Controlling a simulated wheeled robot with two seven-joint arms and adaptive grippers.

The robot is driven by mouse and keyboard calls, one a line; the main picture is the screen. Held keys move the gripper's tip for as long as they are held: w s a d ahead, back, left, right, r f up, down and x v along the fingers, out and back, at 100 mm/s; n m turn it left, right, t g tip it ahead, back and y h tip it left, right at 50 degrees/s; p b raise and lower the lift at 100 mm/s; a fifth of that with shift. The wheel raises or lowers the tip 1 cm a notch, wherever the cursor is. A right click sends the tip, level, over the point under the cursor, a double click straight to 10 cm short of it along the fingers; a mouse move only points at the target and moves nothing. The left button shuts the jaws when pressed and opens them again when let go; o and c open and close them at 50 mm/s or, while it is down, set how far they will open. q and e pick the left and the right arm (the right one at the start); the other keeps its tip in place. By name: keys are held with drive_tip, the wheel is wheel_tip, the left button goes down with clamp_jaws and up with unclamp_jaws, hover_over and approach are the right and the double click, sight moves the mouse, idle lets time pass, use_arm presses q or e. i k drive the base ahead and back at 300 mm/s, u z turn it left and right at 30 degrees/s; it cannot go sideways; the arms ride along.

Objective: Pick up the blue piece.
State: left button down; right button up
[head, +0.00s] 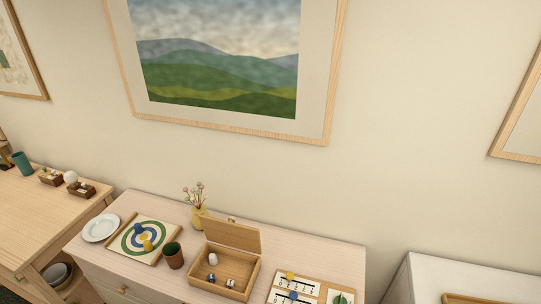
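Two blue pieces show in the head view. A small blue piece (138,228) stands on the board with green, white and blue rings (152,255), beside a yellow piece (147,244). Another small blue piece (293,296) is on a light board with dark markings (308,288) at the bottom right, below a yellow piece (290,276). Neither of my grippers is in view.
The boards are on a light wooden cabinet (180,212). An open wooden box (243,293) holds a white piece and dice. A dark cup (174,256), white plate (101,228) and yellow flower vase (199,217) stand nearby. A wooden table (40,220) is left.

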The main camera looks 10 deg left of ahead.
sight(139, 229)
drive_tip(key=u, duration=1.55)
